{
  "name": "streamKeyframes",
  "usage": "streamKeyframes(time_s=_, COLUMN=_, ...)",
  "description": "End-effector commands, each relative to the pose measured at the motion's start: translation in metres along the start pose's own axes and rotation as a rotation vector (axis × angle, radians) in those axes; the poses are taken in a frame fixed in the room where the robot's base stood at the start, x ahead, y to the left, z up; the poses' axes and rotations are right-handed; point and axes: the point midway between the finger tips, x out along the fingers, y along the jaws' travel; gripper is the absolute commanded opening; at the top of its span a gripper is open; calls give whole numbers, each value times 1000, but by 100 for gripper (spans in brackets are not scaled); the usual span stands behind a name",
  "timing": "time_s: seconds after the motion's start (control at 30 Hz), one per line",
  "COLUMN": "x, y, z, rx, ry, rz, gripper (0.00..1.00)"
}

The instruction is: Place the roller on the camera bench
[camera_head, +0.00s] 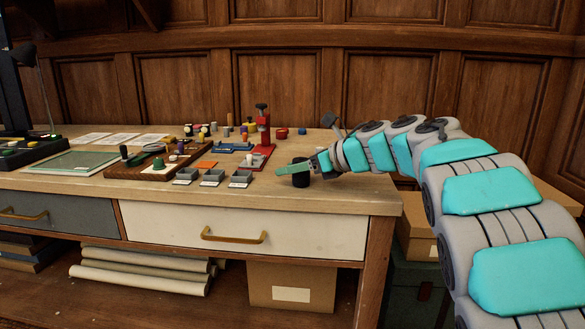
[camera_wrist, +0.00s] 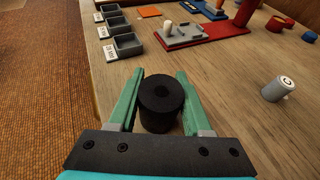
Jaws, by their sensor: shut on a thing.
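The roller (camera_head: 300,179) is a short black cylinder with a hole in its end. In the wrist view the roller (camera_wrist: 161,104) sits between the green fingers of my gripper (camera_wrist: 164,75), which is shut on it. In the head view my gripper (camera_head: 287,171) is over the right end of a long wooden bench (camera_head: 345,194). The bench top (camera_wrist: 218,78) also fills much of the wrist view. I cannot tell whether the roller's underside touches the wood. No label shows whether this is the camera bench.
Small grey trays (camera_head: 212,177) stand left of the roller. A red stand (camera_head: 263,135) and a wooden board with knobs (camera_head: 150,165) are behind and farther left. Bare wood surrounds my gripper.

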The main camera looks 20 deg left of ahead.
Motion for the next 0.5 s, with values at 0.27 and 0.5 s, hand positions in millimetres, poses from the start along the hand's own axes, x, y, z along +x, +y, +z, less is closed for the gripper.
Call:
streamKeyframes(time_s=0.27, x=1, y=-1, z=-4, rx=0, ry=-1, rz=-1, gripper=0)
streamKeyframes(time_s=0.5, x=1, y=0, z=-2, rx=0, ry=-1, rz=-1, gripper=76)
